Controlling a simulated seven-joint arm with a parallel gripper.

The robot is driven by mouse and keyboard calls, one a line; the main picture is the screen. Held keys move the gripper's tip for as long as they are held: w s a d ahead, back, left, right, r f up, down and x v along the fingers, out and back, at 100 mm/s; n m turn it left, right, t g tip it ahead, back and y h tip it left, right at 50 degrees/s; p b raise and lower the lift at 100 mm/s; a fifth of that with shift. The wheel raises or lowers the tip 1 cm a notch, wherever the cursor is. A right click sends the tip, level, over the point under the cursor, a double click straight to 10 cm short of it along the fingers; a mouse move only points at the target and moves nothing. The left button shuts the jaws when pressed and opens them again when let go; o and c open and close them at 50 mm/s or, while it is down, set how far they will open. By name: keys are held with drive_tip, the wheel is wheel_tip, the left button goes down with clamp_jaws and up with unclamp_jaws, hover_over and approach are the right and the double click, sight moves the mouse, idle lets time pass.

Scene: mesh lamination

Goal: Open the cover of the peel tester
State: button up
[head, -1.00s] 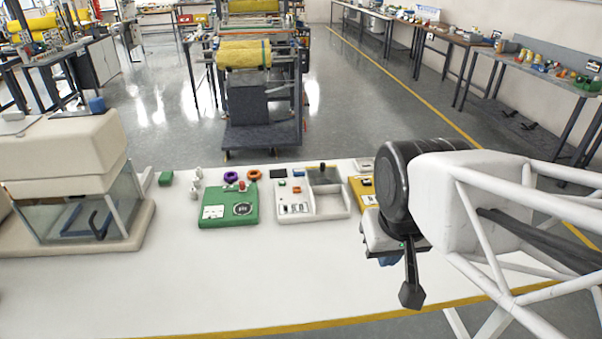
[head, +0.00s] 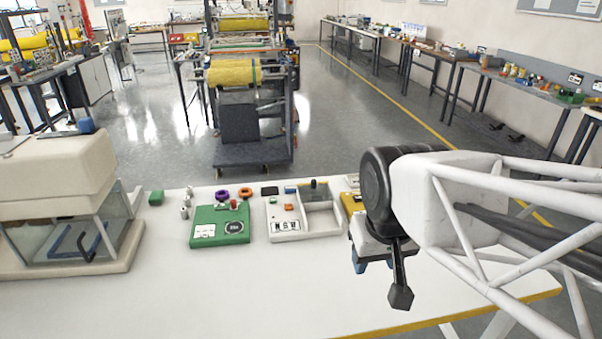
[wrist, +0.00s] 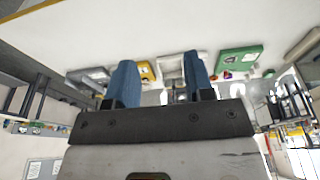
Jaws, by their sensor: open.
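A large beige machine (head: 48,165) stands at the left end of the white table. A clear panelled front with a blue frame and dark handle (head: 88,240) shows under its upper housing. I cannot tell for sure that this is the peel tester; its clear front looks closed. My gripper (head: 373,267) hangs over the right part of the table, far from that machine. In the wrist view my gripper's two blue fingers (wrist: 160,80) are apart with nothing held between them.
A green device (head: 220,226), a white tray-like device (head: 322,222) and a partly hidden yellow device (head: 352,203) stand along the table's back. Small purple and orange rings lie behind the green one. The front of the white table (head: 220,295) is clear.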

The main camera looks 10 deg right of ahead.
drive_tip(key=w+r, duration=0.3)
drive_tip(key=w, duration=1.2)
drive_tip(key=n+g, duration=0.3)
hover_over(314, 180)
drive_tip(key=f, duration=1.9)
drive_tip(key=shift+s+f, duration=0.2)
drive_tip(key=shift+f, duration=0.15)
drive_tip(key=shift+w+f, duration=0.2)
drive_tip(key=shift+f, duration=0.05)
drive_tip(key=shift+f, duration=0.1)
drive_tip(key=shift+f, duration=3.75)
clamp_jaws()
